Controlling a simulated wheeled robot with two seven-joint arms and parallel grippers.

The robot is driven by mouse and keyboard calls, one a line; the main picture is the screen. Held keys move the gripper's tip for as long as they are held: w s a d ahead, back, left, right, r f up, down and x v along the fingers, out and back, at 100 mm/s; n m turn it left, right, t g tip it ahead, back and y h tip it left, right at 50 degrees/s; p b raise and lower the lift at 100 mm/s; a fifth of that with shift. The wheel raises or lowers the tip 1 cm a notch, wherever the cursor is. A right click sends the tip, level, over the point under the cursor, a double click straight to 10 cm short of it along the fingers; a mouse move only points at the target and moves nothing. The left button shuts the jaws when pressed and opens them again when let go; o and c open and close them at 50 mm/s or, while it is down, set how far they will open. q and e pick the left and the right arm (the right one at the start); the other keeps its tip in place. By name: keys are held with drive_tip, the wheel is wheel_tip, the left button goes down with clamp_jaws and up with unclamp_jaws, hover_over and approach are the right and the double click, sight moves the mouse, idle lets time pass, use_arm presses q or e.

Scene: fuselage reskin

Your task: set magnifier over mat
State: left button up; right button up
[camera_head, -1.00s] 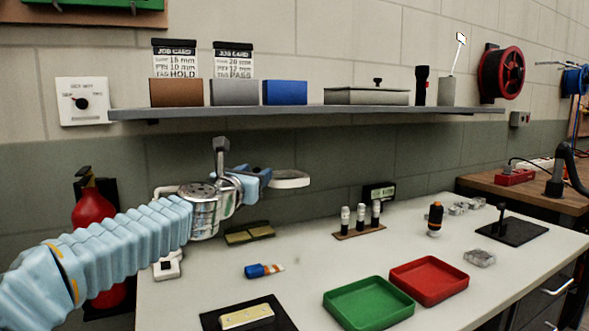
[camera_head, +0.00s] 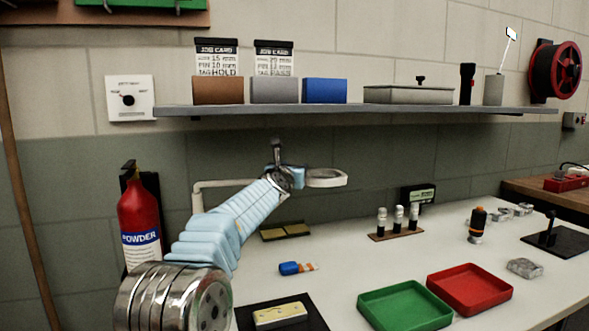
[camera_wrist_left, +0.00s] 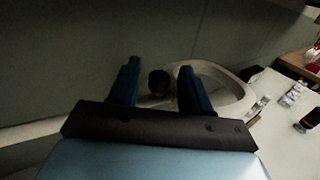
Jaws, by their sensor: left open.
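The magnifier is a white ring (camera_head: 327,178) on a pale jointed arm (camera_head: 198,195), above the back of the table by the wall. The ring also shows in the left wrist view (camera_wrist_left: 240,92). My left gripper (camera_head: 294,176) is at the ring's left side. In the left wrist view its two blue fingers (camera_wrist_left: 158,88) stand apart, with a dark round knob (camera_wrist_left: 159,80) seen between them; I cannot tell whether they touch it. A black mat (camera_head: 313,318) with a pale yellow plate (camera_head: 279,315) lies at the table's front, below and apart from the ring. My right gripper is not in view.
A grey shelf (camera_head: 350,109) runs above the gripper. A red extinguisher (camera_head: 140,215) stands at left. Green (camera_head: 405,308) and red (camera_head: 470,290) trays lie right of the mat. A blue-orange item (camera_head: 297,268) lies behind it. Another black mat (camera_head: 560,243) is at far right.

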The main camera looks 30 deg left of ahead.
use_arm(q)
drive_tip(key=shift+w+a, duration=0.2)
drive_tip(key=shift+w, duration=0.35)
clamp_jaws()
